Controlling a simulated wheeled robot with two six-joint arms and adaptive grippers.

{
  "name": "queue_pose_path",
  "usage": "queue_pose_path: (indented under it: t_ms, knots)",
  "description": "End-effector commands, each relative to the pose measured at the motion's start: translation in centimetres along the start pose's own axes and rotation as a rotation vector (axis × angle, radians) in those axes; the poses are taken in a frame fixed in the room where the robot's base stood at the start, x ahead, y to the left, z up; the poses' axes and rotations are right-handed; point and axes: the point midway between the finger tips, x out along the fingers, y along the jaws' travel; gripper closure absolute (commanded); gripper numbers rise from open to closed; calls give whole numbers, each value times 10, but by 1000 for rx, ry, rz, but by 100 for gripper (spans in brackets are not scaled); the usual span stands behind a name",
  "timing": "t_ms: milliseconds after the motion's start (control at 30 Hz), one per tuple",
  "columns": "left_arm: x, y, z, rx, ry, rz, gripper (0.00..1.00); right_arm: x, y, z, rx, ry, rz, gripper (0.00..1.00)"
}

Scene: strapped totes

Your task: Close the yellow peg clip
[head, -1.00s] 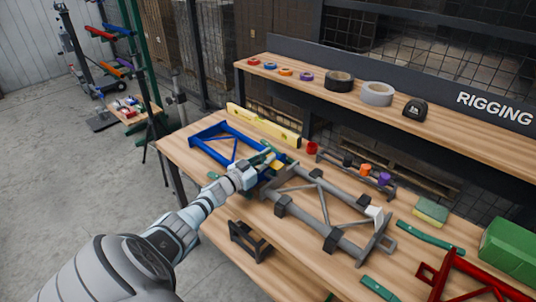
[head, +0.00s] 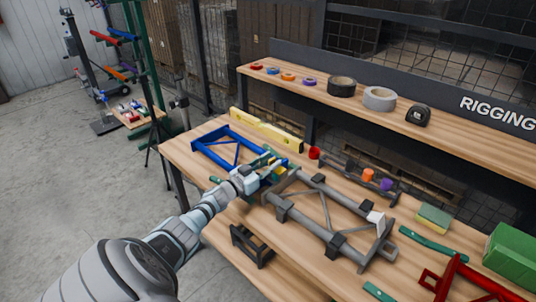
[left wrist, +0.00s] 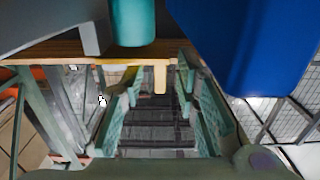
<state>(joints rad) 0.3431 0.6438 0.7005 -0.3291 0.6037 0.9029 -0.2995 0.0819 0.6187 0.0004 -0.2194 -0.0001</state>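In the left wrist view, the teal fingers of my left gripper (left wrist: 162,112) stand wide apart. A tan-yellow upright piece (left wrist: 160,78) shows beyond and between them, apart from both. I cannot tell whether it is the clip. My right gripper is not in view.
A blue frame (head: 212,153) and a grey tubular frame (head: 312,228) lie on the wooden bench. A yellow level (head: 265,130) lies behind. A red frame (head: 462,280) and a green box (head: 515,255) stand at right. In the left wrist view, a teal cylinder (left wrist: 133,22) is close.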

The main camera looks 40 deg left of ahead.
Motion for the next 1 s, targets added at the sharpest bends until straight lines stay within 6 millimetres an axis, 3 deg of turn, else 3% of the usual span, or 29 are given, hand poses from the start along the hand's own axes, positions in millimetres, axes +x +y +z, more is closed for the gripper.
queue_pose_path:
  t_ms: [167,400,533,700,1000]
  knots:
    - [-20,-1,1,7,-2,0,72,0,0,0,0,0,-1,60]
    - [-83,1,2,4,-6,6,72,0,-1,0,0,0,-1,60]
    - [-108,1,1,3,-5,6,72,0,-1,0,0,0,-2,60]
    - [-119,1,0,1,-3,2,72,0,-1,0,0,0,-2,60]
    - [-119,1,0,0,-1,1,72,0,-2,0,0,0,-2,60]
